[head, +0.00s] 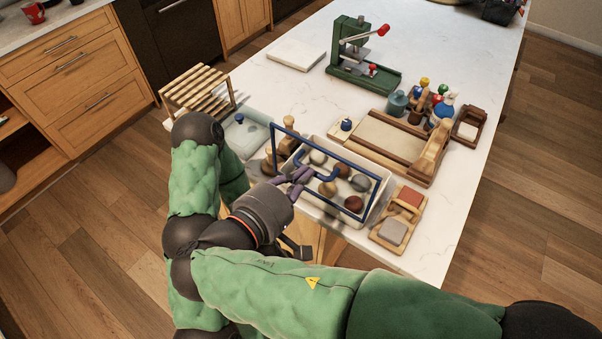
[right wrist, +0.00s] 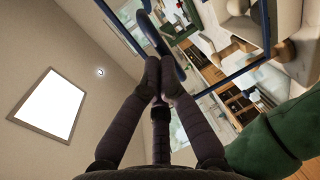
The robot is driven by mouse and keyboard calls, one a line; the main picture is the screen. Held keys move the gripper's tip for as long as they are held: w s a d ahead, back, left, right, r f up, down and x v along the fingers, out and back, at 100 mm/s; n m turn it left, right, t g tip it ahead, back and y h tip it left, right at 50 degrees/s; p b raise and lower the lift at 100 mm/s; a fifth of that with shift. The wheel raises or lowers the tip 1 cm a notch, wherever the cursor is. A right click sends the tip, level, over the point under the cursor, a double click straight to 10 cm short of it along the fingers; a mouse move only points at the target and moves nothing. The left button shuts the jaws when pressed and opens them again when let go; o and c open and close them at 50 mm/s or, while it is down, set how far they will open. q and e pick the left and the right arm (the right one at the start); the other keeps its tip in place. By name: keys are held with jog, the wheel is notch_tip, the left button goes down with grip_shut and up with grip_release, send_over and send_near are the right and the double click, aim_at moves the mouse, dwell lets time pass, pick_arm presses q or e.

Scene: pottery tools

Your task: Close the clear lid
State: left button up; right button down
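My right gripper (head: 300,176) is at the handle on the near left side of the lid. In the right wrist view its fingertips (right wrist: 160,68) are close together against the curved blue handle (right wrist: 146,30). Whether they pinch it or only touch it is hard to tell. My left gripper is out of view.
Round clay pieces (head: 353,203) lie in the box. A green press (head: 365,65) stands farther back. The countertop's right side (head: 470,160) is clear.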

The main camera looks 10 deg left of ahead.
aim_at(322, 149)
jog(key=shift+w+d+r+g+y+p, duration=0.2)
jog(key=shift+w+r+g+p, duration=0.15)
jog(key=shift+w+p, duration=0.2)
jog(key=shift+w+d+r+g+y+p, duration=0.1)
jog(key=shift+w+d+r+g+p, duration=0.1)
jog(key=shift+w+g+p, duration=0.3)
jog(key=w+g+p, duration=0.1)
jog(key=w+d+p, duration=0.1)
jog(key=p, duration=0.1)
jog(key=w+r+g+y+p, duration=0.1)
jog(key=w, duration=0.1)
jog(key=shift+w+d+g, duration=0.1)
jog(key=shift+d+g, duration=0.2)
jog(key=shift+g, duration=0.05)
jog(key=w+d+f+g+y+p, duration=0.4)
jog(key=w+f+g+p, duration=0.6)
jog(key=w+p, duration=0.4)
jog(key=shift+w+d+f+g+p, duration=0.25)
jog(key=shift+d+g+p, duration=0.35)
jog(key=shift+p, duration=1.85)
jog(key=shift+s+f, duration=0.15)
